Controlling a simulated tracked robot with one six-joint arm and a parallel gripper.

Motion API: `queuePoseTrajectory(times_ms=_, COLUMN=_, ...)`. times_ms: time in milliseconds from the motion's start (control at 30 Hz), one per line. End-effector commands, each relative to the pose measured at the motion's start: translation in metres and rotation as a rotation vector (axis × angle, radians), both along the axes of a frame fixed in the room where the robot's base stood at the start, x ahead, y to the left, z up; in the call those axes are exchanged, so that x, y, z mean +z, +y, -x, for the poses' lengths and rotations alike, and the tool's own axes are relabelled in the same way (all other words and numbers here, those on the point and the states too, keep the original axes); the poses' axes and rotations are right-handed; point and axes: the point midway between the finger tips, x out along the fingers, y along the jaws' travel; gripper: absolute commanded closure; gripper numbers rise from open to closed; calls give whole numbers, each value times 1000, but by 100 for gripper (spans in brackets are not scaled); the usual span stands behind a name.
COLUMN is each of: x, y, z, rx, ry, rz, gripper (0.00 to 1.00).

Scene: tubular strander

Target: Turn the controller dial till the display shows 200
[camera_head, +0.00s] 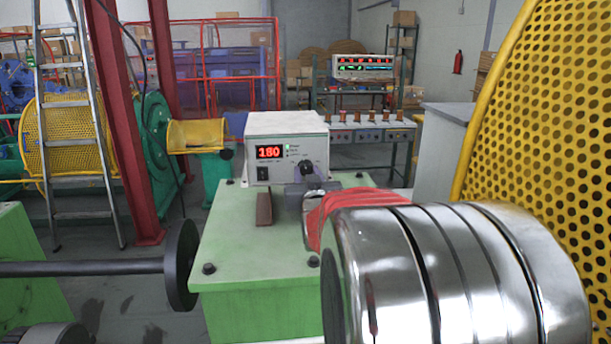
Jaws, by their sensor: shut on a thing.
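The controller (287,128) is a white box on a green machine top. Its red display (269,152) appears to read 180. The black dial (306,167) is on the right of its front face. My gripper (308,174) reaches the front of the controller at the dial and is shut on it. My grey gripper body and red and chrome arm hide the lower right of the controller front and part of the green top.
A small brown block (264,208) stands on the green top (235,240), left of my gripper. A yellow perforated guard (545,130) rises at right. A black flanged shaft (180,265) is at left. A ladder (75,120) and red post (120,120) stand behind.

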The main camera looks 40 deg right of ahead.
Motion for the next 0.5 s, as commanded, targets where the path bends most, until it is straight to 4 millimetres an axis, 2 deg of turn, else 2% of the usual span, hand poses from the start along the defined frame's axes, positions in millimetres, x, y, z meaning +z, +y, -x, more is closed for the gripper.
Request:
queuePoseTrajectory(times_ms=200, x=0, y=1, z=-1, rx=3, ry=1, rz=1, gripper=94)
queuePoseTrajectory(times_ms=500, x=0, y=2, z=-1, rx=4, ry=-41, rz=-59, gripper=94)
